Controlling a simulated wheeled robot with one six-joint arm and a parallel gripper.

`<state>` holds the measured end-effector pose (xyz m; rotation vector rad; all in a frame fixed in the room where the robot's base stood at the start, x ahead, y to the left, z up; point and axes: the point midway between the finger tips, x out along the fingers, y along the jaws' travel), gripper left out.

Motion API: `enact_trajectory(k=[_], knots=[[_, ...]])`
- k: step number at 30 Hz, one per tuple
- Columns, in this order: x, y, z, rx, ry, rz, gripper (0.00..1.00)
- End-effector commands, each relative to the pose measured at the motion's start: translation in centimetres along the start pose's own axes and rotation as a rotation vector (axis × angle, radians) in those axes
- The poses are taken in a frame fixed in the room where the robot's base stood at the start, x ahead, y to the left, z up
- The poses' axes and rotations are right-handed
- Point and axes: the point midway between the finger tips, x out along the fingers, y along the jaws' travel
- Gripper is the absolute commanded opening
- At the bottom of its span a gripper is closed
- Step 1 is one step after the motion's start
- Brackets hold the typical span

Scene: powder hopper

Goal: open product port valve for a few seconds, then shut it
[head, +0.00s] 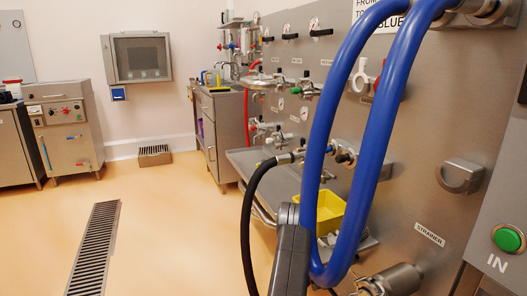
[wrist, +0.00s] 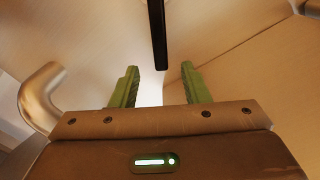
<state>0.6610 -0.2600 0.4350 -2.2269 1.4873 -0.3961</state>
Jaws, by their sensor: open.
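My gripper (wrist: 160,68) is open in the wrist view, its two green fingers apart with nothing clasped. A black bar-shaped handle (wrist: 158,35) comes down from the top edge, its lower end between or just beyond the fingertips; contact cannot be told. In the head view several valves sit on the steel panel, including a black-handled valve (head: 320,32) at the top and a green-handled valve (head: 303,90) lower down. Which one is the product port valve cannot be read. My gripper is not visible in the head view.
Thick blue hoses (head: 340,110) loop across the front of the steel panel (head: 430,120). A black hose (head: 247,220) hangs beside a yellow bin (head: 330,212). A bent metal pipe (wrist: 38,95) is left of my gripper. The floor (head: 170,215) at left is clear around a drain grate (head: 95,250).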

Motion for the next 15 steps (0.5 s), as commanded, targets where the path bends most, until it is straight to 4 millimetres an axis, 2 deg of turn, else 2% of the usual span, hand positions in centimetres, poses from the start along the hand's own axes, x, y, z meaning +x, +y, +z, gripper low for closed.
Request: enact_trajectory(k=[4, 6, 15], knots=[[-3.2, -0.2, -0.1, -0.004, -0.003, -0.004, 0.42], [-1.0, 0.3, 0.1, 0.002, 0.004, 0.004, 0.42], [5.1, 0.3, 0.1, 0.002, 0.004, 0.003, 0.42]])
